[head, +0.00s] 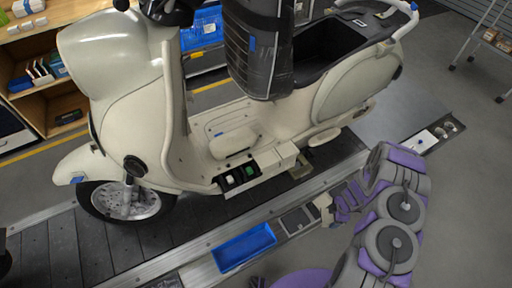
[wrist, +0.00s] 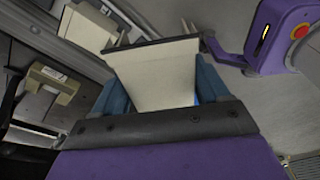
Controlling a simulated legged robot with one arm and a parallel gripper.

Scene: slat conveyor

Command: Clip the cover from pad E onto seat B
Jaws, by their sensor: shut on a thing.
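My gripper (head: 328,206) is low at the right of the blue tray, over the rail beside the scooter. It is shut on a cream cover (wrist: 155,75), which sits between the two blue-grey fingers in the wrist view. In the head view the cover (head: 322,201) shows only as a small pale shape at the fingertips. I cannot tell whether it touches the surface below. A black seat block (head: 240,178) at the scooter's footboard has open dark slots at left and pale covers (head: 275,159) at right. No pad or seat letters are readable.
A blue tray (head: 243,248) and grey square pads (head: 297,221) lie along the rail. The cream scooter (head: 130,60) stands on the dark slat conveyor (head: 75,240). A white plate (head: 420,141) with small parts lies farther right.

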